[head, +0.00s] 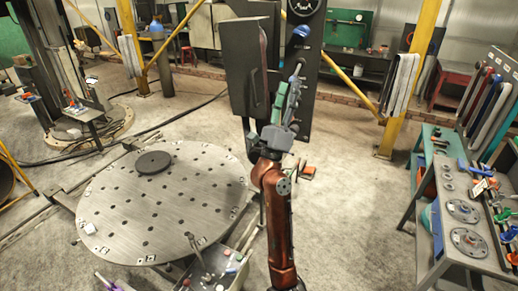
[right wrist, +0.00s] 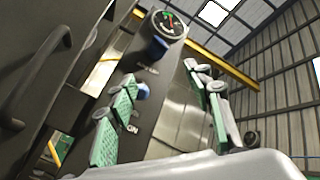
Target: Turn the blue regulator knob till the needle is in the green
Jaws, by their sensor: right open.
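The blue regulator knob (head: 300,32) is on a dark upright panel, just below a round dial gauge (head: 303,5). The needle's exact place is too small to tell. My right gripper (head: 291,86) is below the knob, apart from it. In the right wrist view its green-padded fingers (right wrist: 160,78) are spread and empty. A second blue part (right wrist: 142,91) shows beside the left finger. My left gripper is not in view.
A dark cabinet door with a handle (head: 249,65) stands left of the panel. A round perforated table (head: 120,215) is at front left. A tool bench (head: 450,190) stands at right. A yellow post (head: 408,75) is behind it. Concrete floor lies open between.

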